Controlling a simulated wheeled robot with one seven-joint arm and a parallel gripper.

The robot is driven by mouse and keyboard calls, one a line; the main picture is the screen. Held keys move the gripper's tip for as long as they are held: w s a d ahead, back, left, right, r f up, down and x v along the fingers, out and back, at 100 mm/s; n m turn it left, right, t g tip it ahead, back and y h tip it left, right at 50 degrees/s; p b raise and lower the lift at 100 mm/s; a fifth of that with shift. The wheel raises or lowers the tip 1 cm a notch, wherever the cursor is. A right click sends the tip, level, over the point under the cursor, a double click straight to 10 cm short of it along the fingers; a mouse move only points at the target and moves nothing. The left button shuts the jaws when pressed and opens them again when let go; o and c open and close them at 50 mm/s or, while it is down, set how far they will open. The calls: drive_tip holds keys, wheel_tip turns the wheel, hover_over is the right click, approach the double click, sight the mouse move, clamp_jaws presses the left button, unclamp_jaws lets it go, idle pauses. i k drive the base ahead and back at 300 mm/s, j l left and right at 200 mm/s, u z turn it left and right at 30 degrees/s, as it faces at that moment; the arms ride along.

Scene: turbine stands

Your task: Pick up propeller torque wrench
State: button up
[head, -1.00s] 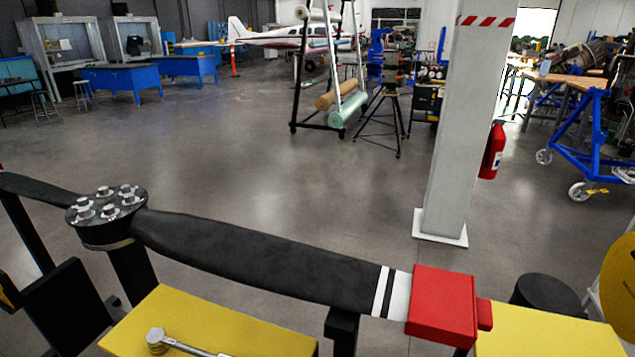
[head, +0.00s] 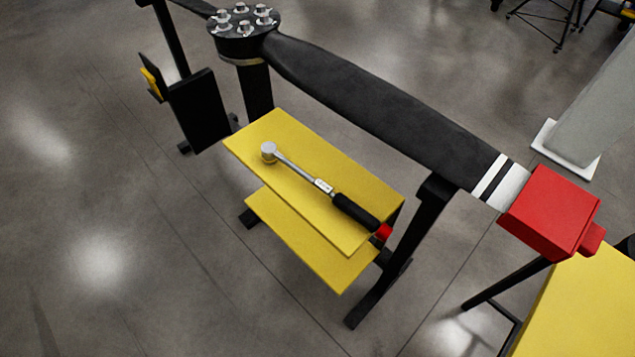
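The torque wrench (head: 322,186) lies flat on the upper yellow shelf (head: 283,133) of the stand in the head view. Its round silver head is at the upper left and its black grip with a red end is at the lower right, by the shelf's corner. The black propeller (head: 385,100) is mounted above and behind the shelf, with a bolted hub (head: 243,28) at its left and white stripes near its right end. My gripper is not in view.
A red block (head: 553,212) sits on the propeller's tip. A second yellow surface (head: 585,310) stands at the lower right. A lower yellow shelf (head: 300,250) is under the wrench's shelf. A pillar (head: 600,110) stands at the right. The floor at left and front is clear.

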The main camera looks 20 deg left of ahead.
sight(269, 149)
drive_tip(key=u, duration=1.2)
drive_tip(key=i+u, duration=0.2)
drive_tip(key=i, duration=1.3)
